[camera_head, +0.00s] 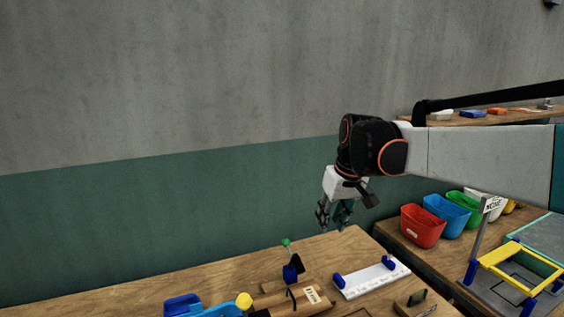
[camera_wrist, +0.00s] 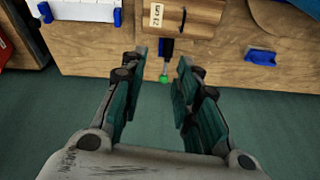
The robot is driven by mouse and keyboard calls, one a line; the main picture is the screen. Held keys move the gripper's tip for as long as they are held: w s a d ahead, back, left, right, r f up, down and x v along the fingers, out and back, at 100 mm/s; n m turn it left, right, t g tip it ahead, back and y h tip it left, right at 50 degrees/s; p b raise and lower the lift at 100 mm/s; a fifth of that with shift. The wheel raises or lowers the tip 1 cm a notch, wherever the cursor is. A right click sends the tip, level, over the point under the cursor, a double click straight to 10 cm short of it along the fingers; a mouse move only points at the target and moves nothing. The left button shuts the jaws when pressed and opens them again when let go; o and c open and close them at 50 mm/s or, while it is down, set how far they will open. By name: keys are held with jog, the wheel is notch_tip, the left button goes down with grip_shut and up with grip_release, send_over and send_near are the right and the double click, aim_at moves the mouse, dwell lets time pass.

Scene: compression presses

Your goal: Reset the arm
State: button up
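My gripper (camera_head: 335,215) hangs from the end of my arm above the back edge of the wooden table in the head view. In the wrist view my gripper (camera_wrist: 160,82) has its two green-padded fingers spread apart, with nothing between the pads. Below and between the fingertips in that view is a small green knob (camera_wrist: 163,79) on a dark lever at the table edge. In the head view the green knob (camera_head: 286,242) tops a blue and black lever (camera_head: 292,270), below and left of my gripper. My gripper appears apart from it.
The wooden table (camera_head: 150,295) holds a wooden press block (camera_head: 290,302), a blue piece (camera_head: 205,307) with a yellow knob, and a white plate (camera_head: 372,279) with blue ends. Red (camera_head: 422,226) and blue (camera_head: 447,215) bins and a yellow frame (camera_head: 520,266) stand right. A wall is behind.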

jog(key=s+d+f+m+t, duration=0.1)
jog(key=s+d+f, duration=0.1)
jog(key=s, duration=0.7)
jog(key=s+d+f+m+t+h+b, duration=0.1)
jog(key=s+d+f, duration=0.2)
jog(key=s, duration=0.6)
jog(key=s+d+f+m+t+b, duration=0.1)
jog(key=s+f, duration=0.3)
jog(key=s, duration=0.5)
jog(key=shift+s+d+t+h, duration=0.2)
jog(key=shift+d+t+h, duration=0.1)
jog(key=shift+d+t, duration=0.45)
